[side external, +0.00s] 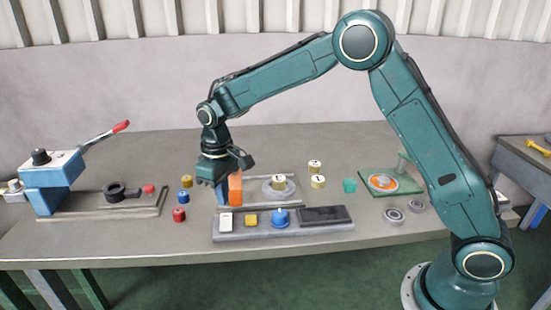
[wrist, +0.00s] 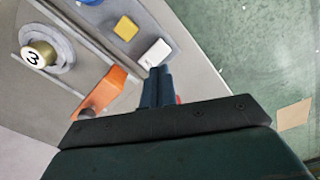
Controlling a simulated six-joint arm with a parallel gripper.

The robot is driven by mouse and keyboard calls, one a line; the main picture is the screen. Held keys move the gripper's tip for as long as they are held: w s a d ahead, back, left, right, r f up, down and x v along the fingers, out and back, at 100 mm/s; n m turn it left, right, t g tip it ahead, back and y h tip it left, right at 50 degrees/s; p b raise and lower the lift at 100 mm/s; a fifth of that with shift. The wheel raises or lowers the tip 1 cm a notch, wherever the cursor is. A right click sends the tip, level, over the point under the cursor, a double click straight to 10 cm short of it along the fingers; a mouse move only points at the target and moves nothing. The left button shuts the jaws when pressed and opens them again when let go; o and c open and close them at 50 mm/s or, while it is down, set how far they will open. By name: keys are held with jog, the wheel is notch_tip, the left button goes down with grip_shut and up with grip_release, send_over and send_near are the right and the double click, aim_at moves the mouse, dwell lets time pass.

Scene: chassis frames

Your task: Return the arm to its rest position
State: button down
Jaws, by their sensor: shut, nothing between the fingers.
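My gripper (side external: 222,196) hangs pointing down over the left-middle part of the grey bench (side external: 330,140), with the arm reaching across from its base at the right. Its blue fingers are together, with nothing between them; in the wrist view the closed fingers (wrist: 157,88) also show. An orange block (side external: 236,188) stands close beside the fingers, and it also shows left of them in the wrist view (wrist: 112,88). I cannot tell whether they touch.
A control panel (side external: 237,238) with a white switch (side external: 226,222), yellow button (side external: 251,220) and blue knob (side external: 280,218) lies in front. A numbered brass cylinder (side external: 278,182) stands on a grey disc (side external: 291,190). A lever press (side external: 55,180) stands left; a green plate (side external: 405,187) lies right. Air above is clear.

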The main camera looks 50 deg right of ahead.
jog(key=s+d+r+m+t, duration=0.1)
jog(key=s+d+r+t, duration=0.35)
jog(key=s+r, duration=0.95)
jog(key=s+d+m, duration=0.1)
jog(key=s+d, duration=0.1)
jog(key=s, duration=0.7)
jog(key=s+d+r+m+t, duration=0.1)
jog(key=s+d, duration=0.2)
jog(key=s, duration=0.6)
jog(key=shift+r, duration=0.3)
jog(key=shift+d, duration=0.1)
